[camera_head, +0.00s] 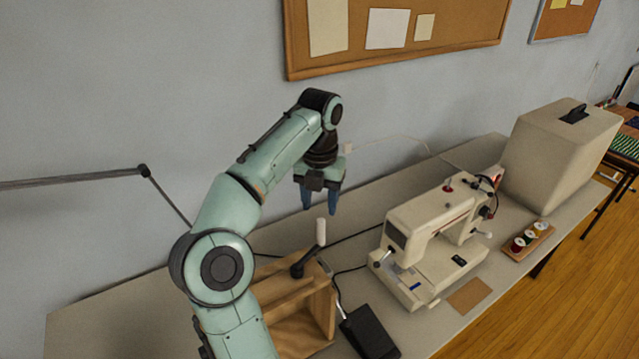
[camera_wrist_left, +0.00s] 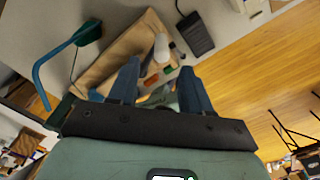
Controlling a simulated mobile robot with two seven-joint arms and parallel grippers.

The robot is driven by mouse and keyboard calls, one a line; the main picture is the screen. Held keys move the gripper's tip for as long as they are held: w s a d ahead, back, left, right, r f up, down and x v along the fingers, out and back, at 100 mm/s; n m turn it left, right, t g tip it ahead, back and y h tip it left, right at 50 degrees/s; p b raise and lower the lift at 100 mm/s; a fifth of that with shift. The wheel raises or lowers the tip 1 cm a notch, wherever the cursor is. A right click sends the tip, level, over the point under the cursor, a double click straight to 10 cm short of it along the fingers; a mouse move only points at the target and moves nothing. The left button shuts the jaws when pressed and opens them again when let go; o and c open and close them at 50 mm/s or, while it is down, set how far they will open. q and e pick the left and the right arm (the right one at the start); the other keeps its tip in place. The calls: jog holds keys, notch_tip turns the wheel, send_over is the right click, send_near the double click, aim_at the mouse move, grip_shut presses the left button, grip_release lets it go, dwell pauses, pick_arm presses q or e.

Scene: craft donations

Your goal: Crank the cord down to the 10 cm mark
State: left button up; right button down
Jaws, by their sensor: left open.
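The wooden crank box (camera_head: 290,325) stands on the table, partly hidden behind my left arm. A black crank arm (camera_head: 304,266) at its upper edge carries an upright white handle (camera_head: 321,232). My left gripper (camera_head: 320,207) is open and empty, pointing down, and appears just above the handle in the head view. In the left wrist view, the white handle (camera_wrist_left: 161,47) shows beyond the fingertips, between them and apart from them. I cannot make out the cord or a 10 cm mark. My right gripper is not in view.
A black pedal (camera_head: 369,332) lies right of the box; it also shows in the left wrist view (camera_wrist_left: 195,33). A cream sewing machine (camera_head: 435,230), a spool rack (camera_head: 528,238) and a beige case (camera_head: 560,155) stand further right. The table behind the gripper is mostly bare.

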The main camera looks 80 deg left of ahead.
pick_arm(q)
jog(key=shift+w+r+p, duration=0.1)
jog(key=shift+r+p, duration=0.3)
jog(key=shift+r, duration=1.45)
